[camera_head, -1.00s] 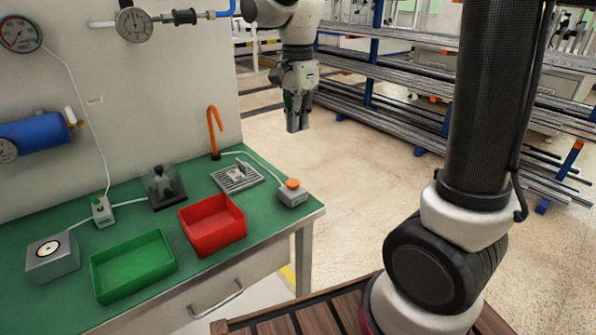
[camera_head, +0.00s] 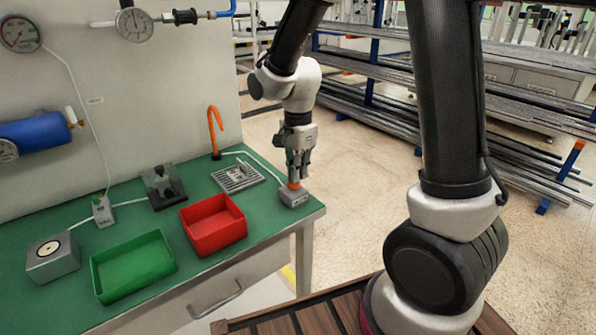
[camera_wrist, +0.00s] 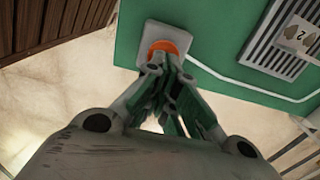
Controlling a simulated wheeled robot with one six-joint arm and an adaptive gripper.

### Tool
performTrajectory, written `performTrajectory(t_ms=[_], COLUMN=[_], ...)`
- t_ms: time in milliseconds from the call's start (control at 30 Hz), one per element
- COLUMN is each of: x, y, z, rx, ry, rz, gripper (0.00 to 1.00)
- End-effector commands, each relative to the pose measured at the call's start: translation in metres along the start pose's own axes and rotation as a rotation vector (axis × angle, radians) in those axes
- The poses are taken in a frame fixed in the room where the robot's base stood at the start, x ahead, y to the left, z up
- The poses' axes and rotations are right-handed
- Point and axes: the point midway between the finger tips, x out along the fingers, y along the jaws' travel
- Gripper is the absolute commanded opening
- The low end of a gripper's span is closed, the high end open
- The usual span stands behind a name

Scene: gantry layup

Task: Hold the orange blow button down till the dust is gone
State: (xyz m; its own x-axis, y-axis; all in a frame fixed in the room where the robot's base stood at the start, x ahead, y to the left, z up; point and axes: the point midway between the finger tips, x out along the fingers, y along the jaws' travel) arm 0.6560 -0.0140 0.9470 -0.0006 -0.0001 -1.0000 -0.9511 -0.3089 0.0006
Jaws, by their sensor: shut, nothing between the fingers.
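The orange blow button (camera_head: 294,185) sits on top of a small grey box (camera_head: 294,197) at the right front corner of the green bench. My gripper (camera_head: 296,177) is shut and points down, its fingertips right above the button; I cannot tell whether they touch it. In the wrist view the orange button (camera_wrist: 166,46) shows just beyond the fingertips (camera_wrist: 166,66). The orange curved nozzle (camera_head: 215,133) stands behind a slotted grey grille (camera_head: 238,177) with a small part on it. Dust is too small to make out.
A red tray (camera_head: 213,238) and a green tray (camera_head: 133,290) stand at the bench front. A dark block with a clear cover (camera_head: 164,186) and a grey box with a round top (camera_head: 52,258) stand further left. A white cable runs to the button box.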

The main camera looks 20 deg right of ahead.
Motion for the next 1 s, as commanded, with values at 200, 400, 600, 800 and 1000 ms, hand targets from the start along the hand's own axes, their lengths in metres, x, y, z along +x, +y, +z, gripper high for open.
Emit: performTrajectory(t_ms=[200,400,600,800,1000], x=[0.0,0.013,0.025,0.026,0.026], y=[0.0,0.0,0.002,0.003,0.003], z=[0.0,0.0,0.0,0.001,0.001], rx=[0.0,0.0,0.001,0.002,0.003], ry=[0.0,0.0,-0.001,-0.001,-0.002], rz=[0.0,0.003,0.005,0.007,0.007], gripper=[0.0,0.0,0.0,0.0,0.0])
